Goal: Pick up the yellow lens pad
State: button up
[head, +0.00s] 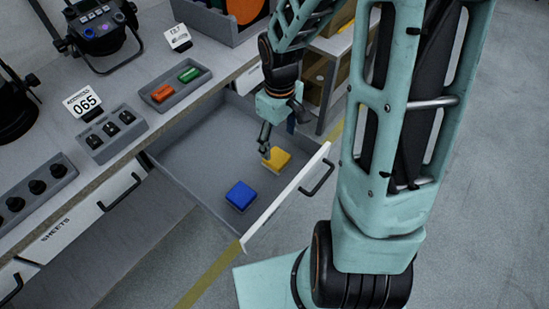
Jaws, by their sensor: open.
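The yellow lens pad (279,159) lies on the floor of the open drawer (192,163), near its front panel and toward the right end. My gripper (268,150) points down into the drawer, just above and beside the left edge of the yellow pad. Its jaws are open, with nothing seen between them. One finger appears very close to the pad; whether it touches cannot be told. The far finger is partly hidden.
A blue pad (240,195) lies in the same drawer, nearer the camera. The drawer's front panel (286,198) has a black handle. The worktop above holds a small tray (172,94) with red and green pieces, a tray of black knobs (108,136) and stage lamps (97,28).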

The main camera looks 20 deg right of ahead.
aim_at(277, 157)
jog(key=f, duration=0.2)
jog(key=f+b, duration=0.1)
jog(key=f, duration=0.2)
jog(key=f+b, duration=0.1)
jog(key=f, duration=0.2)
jog(key=shift+a+f, duration=0.1)
jog(key=shift+a, duration=0.15)
jog(key=c, duration=1.3)
jog(key=shift+r, duration=0.2)
jog(key=shift+w+r, duration=0.1)
jog(key=shift+r, duration=0.15)
notch_tip(277, 157, up, 2)
jog(key=shift+r+p, duration=0.2)
jog(key=shift+p, duration=0.35)
jog(key=s+a+r+p, duration=0.1)
jog(key=s+a+r, duration=0.2)
jog(key=s+a+r+p, duration=0.1)
jog(key=s+a+r, duration=0.2)
jog(key=s, duration=0.1)
jog(key=s+a+r, duration=0.2)
jog(key=s+r, duration=0.2)
jog(key=shift+a+p, duration=0.4)
